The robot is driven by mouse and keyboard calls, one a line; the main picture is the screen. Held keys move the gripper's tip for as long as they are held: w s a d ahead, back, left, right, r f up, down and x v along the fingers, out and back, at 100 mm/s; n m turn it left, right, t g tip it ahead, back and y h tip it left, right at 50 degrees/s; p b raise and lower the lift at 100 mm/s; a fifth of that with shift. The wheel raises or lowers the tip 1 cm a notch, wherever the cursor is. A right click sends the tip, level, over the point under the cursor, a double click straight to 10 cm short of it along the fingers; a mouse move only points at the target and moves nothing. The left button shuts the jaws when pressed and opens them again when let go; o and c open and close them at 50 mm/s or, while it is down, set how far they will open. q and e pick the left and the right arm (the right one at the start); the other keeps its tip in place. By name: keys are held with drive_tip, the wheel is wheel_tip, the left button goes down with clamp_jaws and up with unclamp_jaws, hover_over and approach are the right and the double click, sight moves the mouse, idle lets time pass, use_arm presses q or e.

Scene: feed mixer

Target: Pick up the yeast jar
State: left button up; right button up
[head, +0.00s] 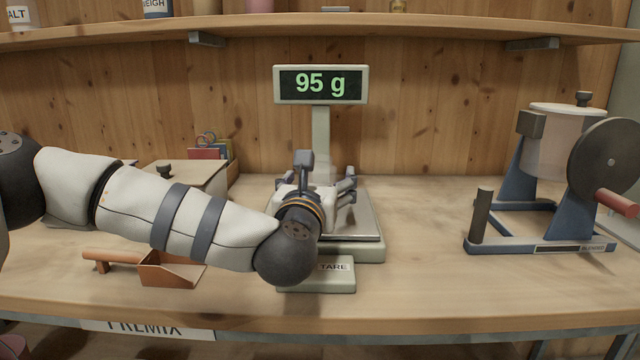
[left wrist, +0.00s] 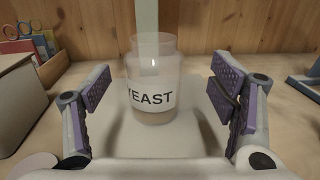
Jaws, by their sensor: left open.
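The yeast jar (left wrist: 151,76) shows in the left wrist view as a clear, upright jar with a white YEAST label and a little tan content at the bottom. It stands on the pale scale pan, in front of the scale's post. My left gripper (head: 326,186) is open over the scale in the head view. In the left wrist view its two purple-padded fingers stand on either side of the jar, with gaps on both sides. The jar sits slightly nearer the left finger. In the head view the jar is hidden behind my left arm and gripper. My right gripper is not in view.
The scale display (head: 321,84) reads 95 g. An orange scoop (head: 170,270) lies left of the scale, below my left arm. A lidded box (head: 186,177) stands behind that arm. A blue-framed mixer (head: 545,180) stands at right. Bench between scale and mixer is clear.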

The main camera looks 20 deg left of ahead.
sight(319, 167)
use_arm(q)
drive_tip(key=w, duration=0.2)
drive_tip(key=w+a, duration=0.1)
drive_tip(key=w, duration=0.1)
drive_tip(key=shift+w+a+r, duration=0.15)
drive_tip(key=shift+w+a, duration=0.05)
drive_tip(key=shift+w, duration=0.4)
drive_tip(key=c, duration=1.3)
drive_tip(key=shift+c, duration=0.6)
drive_tip(key=shift+r, duration=0.15)
